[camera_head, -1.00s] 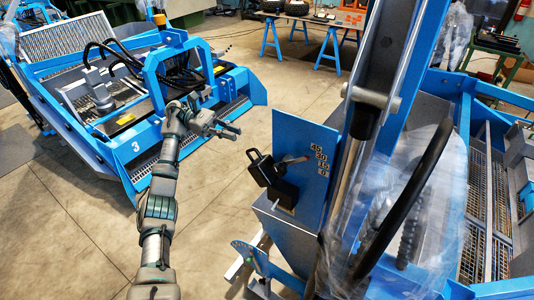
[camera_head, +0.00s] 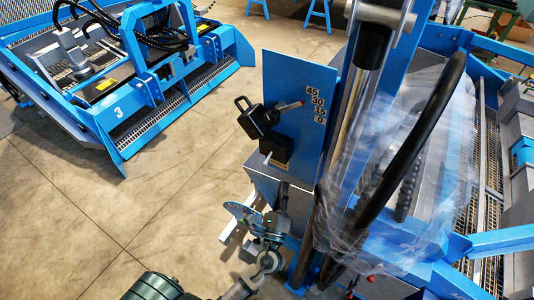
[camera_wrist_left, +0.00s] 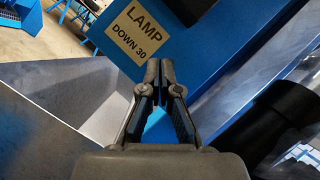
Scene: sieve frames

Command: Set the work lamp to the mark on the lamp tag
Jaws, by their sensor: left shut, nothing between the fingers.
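The black work lamp (camera_head: 258,117) is mounted on an upright blue panel in the head view. A red-tipped pointer (camera_head: 290,106) sticks out from it toward the scale (camera_head: 317,103) marked 45, 30, 15, 0. Its tip lies near the 30 and 45 marks; the exact reading I cannot tell. The lamp tag (camera_wrist_left: 140,32) reads "LAMP DOWN 30" in the wrist view. My left gripper (camera_head: 283,188) is below the lamp, by the machine's side. In the wrist view its fingers (camera_wrist_left: 162,65) meet at the tips, empty, just below the tag. The right gripper is not in view.
A perforated blue plate (camera_head: 243,215) is close to my left gripper. A wrapped clear plastic bundle (camera_head: 390,215) and a black hose (camera_head: 420,160) stand right of the panel. Another blue machine (camera_head: 118,112) is at the left. Concrete floor (camera_head: 150,215) lies open between.

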